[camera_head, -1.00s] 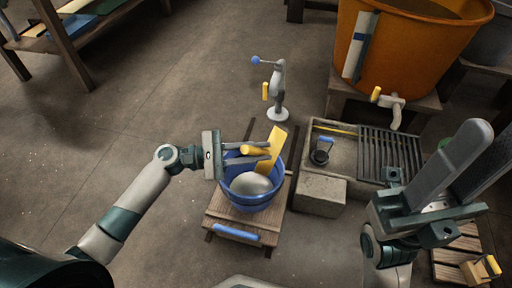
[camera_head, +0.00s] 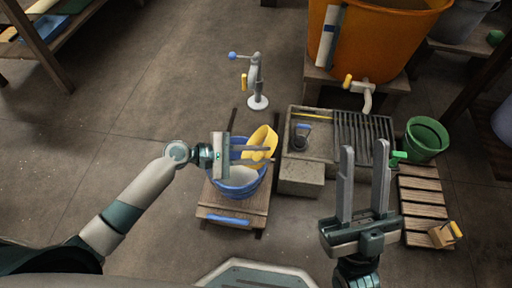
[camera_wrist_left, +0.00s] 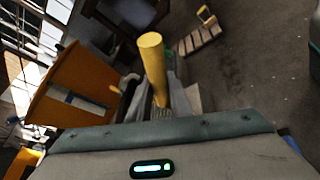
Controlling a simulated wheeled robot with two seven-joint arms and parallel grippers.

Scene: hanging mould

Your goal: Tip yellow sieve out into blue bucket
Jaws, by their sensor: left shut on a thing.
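The yellow sieve (camera_head: 262,140) is tilted over the far right part of the blue bucket (camera_head: 237,190). My left gripper (camera_head: 270,154) is shut on the sieve's yellow handle, which also shows in the left wrist view (camera_wrist_left: 152,55). The gripper's fingers reach across above the bucket. Pale content shows inside the bucket; I cannot tell whether any is in the sieve. The bucket stands upright on a low wooden stand (camera_head: 255,203). My right gripper (camera_head: 363,147) is open and empty, its fingers pointing up the picture at the right.
A stone sink with a grate (camera_head: 365,135) is right of the bucket. A grey stand with a blue knob (camera_head: 256,88) is behind it. A large orange tub (camera_head: 385,45), a green bucket (camera_head: 427,138) and a wooden pallet (camera_head: 420,195) are at the right. Floor at left is clear.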

